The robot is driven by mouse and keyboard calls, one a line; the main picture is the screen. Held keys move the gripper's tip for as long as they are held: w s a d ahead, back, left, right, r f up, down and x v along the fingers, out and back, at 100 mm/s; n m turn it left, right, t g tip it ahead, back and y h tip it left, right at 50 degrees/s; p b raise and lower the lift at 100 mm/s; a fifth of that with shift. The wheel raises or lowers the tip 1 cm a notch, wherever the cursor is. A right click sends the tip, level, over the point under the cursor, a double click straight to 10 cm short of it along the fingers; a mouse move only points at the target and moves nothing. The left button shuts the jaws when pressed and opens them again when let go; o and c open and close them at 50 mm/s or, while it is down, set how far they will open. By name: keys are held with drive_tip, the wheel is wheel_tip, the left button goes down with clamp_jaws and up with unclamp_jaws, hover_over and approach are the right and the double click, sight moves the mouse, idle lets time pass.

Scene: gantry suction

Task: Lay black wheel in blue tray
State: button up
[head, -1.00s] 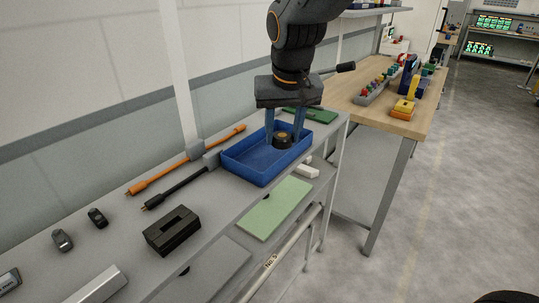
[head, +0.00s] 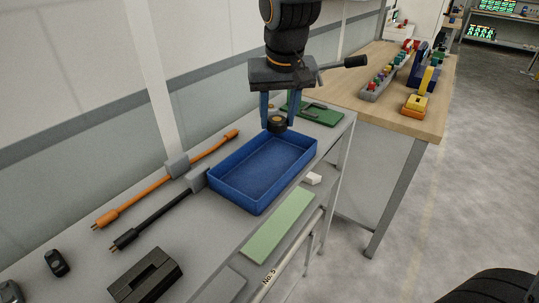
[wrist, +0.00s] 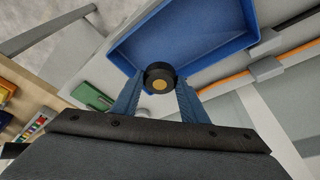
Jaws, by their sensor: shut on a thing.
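My gripper (head: 278,119) is shut on the black wheel (head: 277,126), a short dark cylinder with a tan centre. In the wrist view the wheel (wrist: 160,77) sits between the two blue fingers. The blue tray (head: 236,203) is an open rectangular box on the grey bench, and its visible floor is empty. In the head view the wheel overlaps the tray's far rim; its exact height above the rim is hard to tell. The tray also shows in the wrist view (wrist: 197,50), beyond the wheel.
An orange rod (head: 165,180) and a black rod (head: 157,217) lie left of the tray. A green board (head: 322,114) lies behind it. A black slotted block (head: 146,277) is in front. A wooden table (head: 431,118) with coloured parts stands to the right.

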sight(280, 126)
drive_tip(key=x, duration=0.4)
drive_tip(key=s+p+x, duration=0.1)
drive_tip(key=x, duration=0.1)
drive_tip(key=shift+d+f, duration=0.2)
drive_tip(key=shift+f, duration=0.05)
drive_tip(key=shift+f+p, duration=0.35)
drive_tip(key=shift+f, duration=1.5)
drive_tip(key=shift+f, duration=0.1)
drive_tip(key=o, duration=1.2)
drive_tip(key=b+v, duration=0.2)
drive_tip(key=v, duration=1)
